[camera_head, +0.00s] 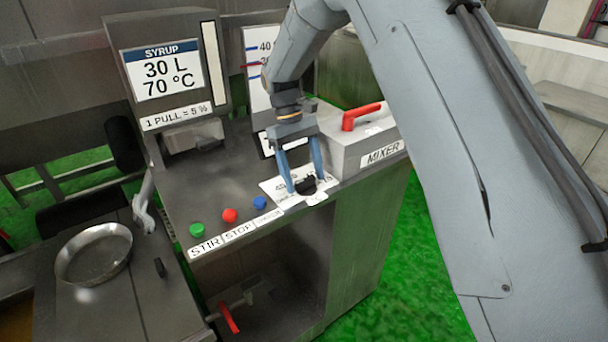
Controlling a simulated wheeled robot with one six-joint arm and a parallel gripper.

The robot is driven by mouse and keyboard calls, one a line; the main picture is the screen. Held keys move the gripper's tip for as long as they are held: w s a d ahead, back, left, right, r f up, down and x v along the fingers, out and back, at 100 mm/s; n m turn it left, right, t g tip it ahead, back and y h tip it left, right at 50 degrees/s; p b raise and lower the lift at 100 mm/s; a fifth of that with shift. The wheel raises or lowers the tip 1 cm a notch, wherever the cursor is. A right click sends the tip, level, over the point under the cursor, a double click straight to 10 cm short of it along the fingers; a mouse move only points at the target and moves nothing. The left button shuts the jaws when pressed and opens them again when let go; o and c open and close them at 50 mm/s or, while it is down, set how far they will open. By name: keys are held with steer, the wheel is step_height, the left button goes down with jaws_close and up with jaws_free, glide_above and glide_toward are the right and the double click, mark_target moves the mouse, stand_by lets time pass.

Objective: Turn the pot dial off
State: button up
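A black dial (306,186) sits on a white label plate (273,188) near the front edge of the grey console top. My gripper (305,185) points down over it, with one blue-grey finger on each side of the dial. The fingers are spread wider than the dial, and I cannot tell whether either one touches it. The dial's markings are partly hidden by the fingers and too small to read.
Green, red (230,215) and blue buttons sit left on the console (215,185). A MIXER box (362,150) with a red handle (362,116) stands close right of my gripper. A syrup display (163,72) rises behind. A round pan (94,254) sits lower left.

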steer(key=shift+r, duration=0.1)
steer(key=b+v, duration=0.2)
steer(key=v, duration=0.5)
steer(key=shift+r, duration=0.35)
